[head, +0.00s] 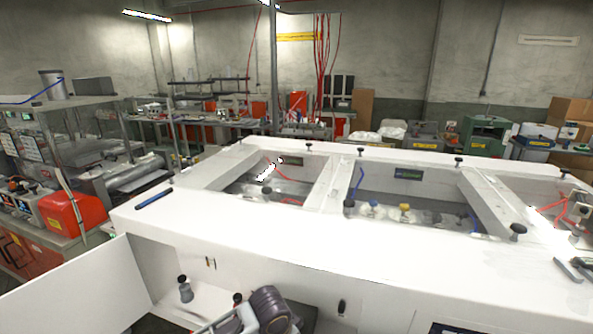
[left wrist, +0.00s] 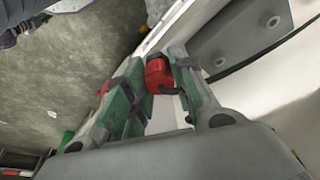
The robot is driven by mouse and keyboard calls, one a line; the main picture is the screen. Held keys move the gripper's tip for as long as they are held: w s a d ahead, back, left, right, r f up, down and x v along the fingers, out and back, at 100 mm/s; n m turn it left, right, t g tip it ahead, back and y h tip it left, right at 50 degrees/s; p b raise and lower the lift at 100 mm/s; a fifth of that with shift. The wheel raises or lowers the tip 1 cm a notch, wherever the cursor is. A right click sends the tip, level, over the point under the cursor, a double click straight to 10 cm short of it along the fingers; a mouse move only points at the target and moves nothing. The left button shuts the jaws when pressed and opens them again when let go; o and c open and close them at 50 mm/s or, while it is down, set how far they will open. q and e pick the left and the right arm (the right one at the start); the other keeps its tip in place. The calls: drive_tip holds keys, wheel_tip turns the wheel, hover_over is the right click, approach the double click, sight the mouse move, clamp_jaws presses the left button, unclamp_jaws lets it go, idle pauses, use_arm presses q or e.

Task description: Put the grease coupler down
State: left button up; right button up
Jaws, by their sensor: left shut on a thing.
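In the left wrist view my left gripper (left wrist: 160,90) is shut on the grease coupler (left wrist: 160,72). The coupler is a small red piece with a dark lower part, held between the green-and-grey fingers. Its lower end is partly hidden by the gripper. White panelling is close by in that view; I cannot tell whether the coupler touches it. In the head view part of my left arm (head: 270,308) shows at the bottom, in front of the white bench (head: 300,245); its fingertips and the coupler are not clear there. A dark two-pronged shape at the right edge may be my right gripper (head: 572,268), cut off by the frame.
The bench has sunken bays with bottles and hoses, and dark knobs (head: 518,230) along its rims. A blue pen-like piece (head: 154,198) lies on its left corner. A dark-topped grey piece (head: 184,288) stands in the opening below. The bench's front top is mostly clear.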

use_arm(q)
drive_tip(key=shift+a+n, duration=0.6)
drive_tip(key=shift+n, duration=0.4)
drive_tip(key=w+a+r+n+t+y, duration=0.1)
drive_tip(key=w+a+r+n+y, duration=0.1)
drive_tip(key=w+a+r+n, duration=0.6)
drive_tip(key=s+a+f, duration=0.2)
drive_tip(key=a, duration=0.3)
drive_tip(key=s+a+f, duration=0.3)
drive_tip(key=a, duration=0.3)
drive_tip(key=shift+a, duration=0.25)
use_arm(e)
drive_tip(key=shift+n+h, duration=0.4)
drive_tip(key=shift+n, duration=0.4)
drive_tip(key=d, duration=0.2)
drive_tip(key=w+d, duration=0.1)
drive_tip(key=d, duration=0.1)
drive_tip(key=shift+d, duration=0.15)
use_arm(q)
drive_tip(key=shift+f, duration=0.15)
use_arm(e)
drive_tip(key=shift+f, duration=0.15)
